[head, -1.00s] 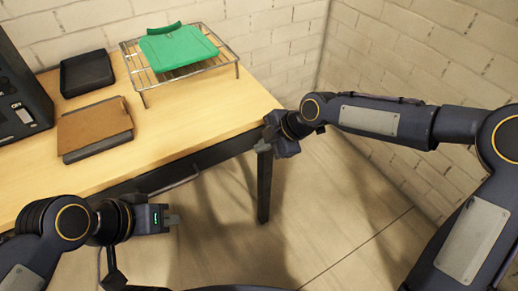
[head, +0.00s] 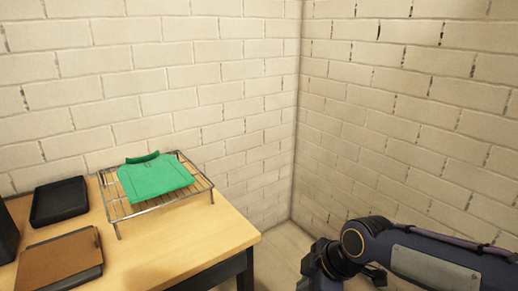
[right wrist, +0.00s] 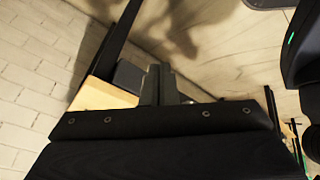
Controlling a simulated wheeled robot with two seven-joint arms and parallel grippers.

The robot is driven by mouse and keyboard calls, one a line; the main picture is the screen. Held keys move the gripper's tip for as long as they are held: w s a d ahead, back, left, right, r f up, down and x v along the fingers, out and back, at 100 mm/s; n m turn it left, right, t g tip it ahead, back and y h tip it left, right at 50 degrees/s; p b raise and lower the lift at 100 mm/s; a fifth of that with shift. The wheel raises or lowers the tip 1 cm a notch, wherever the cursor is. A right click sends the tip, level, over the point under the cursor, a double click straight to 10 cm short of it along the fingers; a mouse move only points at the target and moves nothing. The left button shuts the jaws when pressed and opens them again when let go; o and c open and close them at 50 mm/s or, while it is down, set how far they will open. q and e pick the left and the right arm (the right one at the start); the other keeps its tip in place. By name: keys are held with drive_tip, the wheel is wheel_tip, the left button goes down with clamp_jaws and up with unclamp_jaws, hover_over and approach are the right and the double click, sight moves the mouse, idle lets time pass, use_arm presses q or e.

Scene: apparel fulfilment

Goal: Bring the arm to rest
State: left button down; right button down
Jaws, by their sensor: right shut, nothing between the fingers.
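My right arm comes in at the lower right of the head view, with its wrist hanging low beside the table; its fingertips are below the frame there. In the right wrist view my right gripper (right wrist: 160,82) shows its two fingers close together, shut and empty. My left gripper is in neither current view. A green folded garment (head: 155,178) lies on a wire rack (head: 118,212) on the wooden table (head: 200,241), apart from my right arm.
A black tray (head: 59,203) and a brown board on a dark base (head: 58,262) sit at the table's left. A dark device (head: 6,235) is cut off at the left edge. Brick walls (head: 400,110) meet in a corner behind. Floor shows between table and right wall.

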drive_tip(key=s+d+f+m+t, duration=0.1)
drive_tip(key=s+d+m, duration=0.4)
drive_tip(key=s+m, duration=0.4)
drive_tip(key=s+d+m+t, duration=0.2)
drive_tip(key=s+d+m, duration=0.4)
drive_tip(key=s+m, duration=0.25)
wheel_tip(320, 180, up, 15)
drive_tip(key=p, duration=1.5)
drive_tip(key=shift+g+h, duration=0.3)
drive_tip(key=shift+f+m, duration=0.1)
drive_tip(key=shift+m, duration=0.15)
